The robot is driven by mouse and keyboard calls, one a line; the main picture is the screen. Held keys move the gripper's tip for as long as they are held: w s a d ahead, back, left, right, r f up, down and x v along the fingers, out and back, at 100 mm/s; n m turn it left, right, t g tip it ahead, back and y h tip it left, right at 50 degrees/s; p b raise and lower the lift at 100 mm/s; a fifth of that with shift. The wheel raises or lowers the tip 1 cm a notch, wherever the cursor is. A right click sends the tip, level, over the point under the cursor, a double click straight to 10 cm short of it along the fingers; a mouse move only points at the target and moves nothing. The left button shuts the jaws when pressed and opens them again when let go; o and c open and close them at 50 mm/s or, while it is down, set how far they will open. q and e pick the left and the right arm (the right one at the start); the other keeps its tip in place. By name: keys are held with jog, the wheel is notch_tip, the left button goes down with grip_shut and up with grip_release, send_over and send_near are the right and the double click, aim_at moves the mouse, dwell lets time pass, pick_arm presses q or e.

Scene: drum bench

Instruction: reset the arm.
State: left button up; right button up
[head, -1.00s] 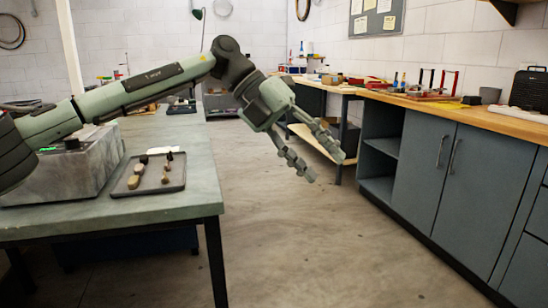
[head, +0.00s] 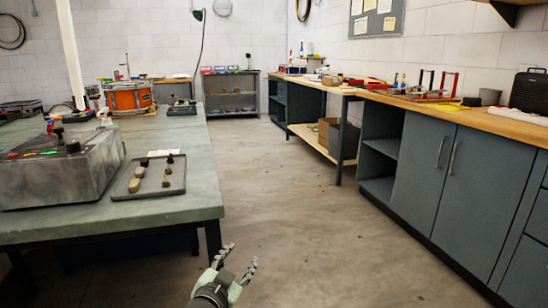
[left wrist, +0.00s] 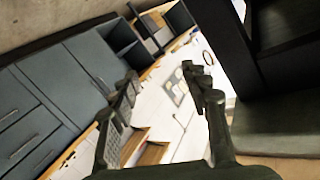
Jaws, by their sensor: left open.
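My left gripper (head: 234,262) shows at the bottom of the head view, low over the floor in front of the grey-green bench. Its fingers are apart with nothing between them. In the left wrist view the two fingers (left wrist: 168,95) are also spread and empty, with the cabinets and wall tilted behind them. Most of my left arm is out of the head view. My right gripper is not in view.
The bench (head: 190,208) stands at left with a grey control box (head: 60,172), a dark tray (head: 150,177) of small pieces and an orange drum (head: 128,96). Grey cabinets (head: 420,180) with a wooden top line the right. The floor (head: 290,200) between is clear.

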pick_arm(q)
jog(key=s+a+f+n+g+y, duration=0.2)
jog(key=s+a+f+g, duration=0.1)
jog(key=s+a+f, duration=0.45)
jog(key=s+a+f+n+g+y, duration=0.2)
jog(key=s+a+f+g, duration=0.15)
jog(key=s+f, duration=0.6)
jog(key=s+a+f+n+g, duration=0.1)
jog(key=s+a+f+g, duration=0.2)
jog(key=s, duration=0.5)
jog(key=s+a+f+g+y, duration=0.1)
jog(key=s+a+f+g, duration=0.2)
jog(key=s+f, duration=0.3)
jog(key=s+a, duration=0.1)
jog(key=s, duration=0.2)
jog(key=shift+s+a+n, duration=0.15)
jog(key=shift+a+n, duration=0.15)
jog(key=shift+n, duration=0.1)
jog(key=shift+c, duration=0.4)
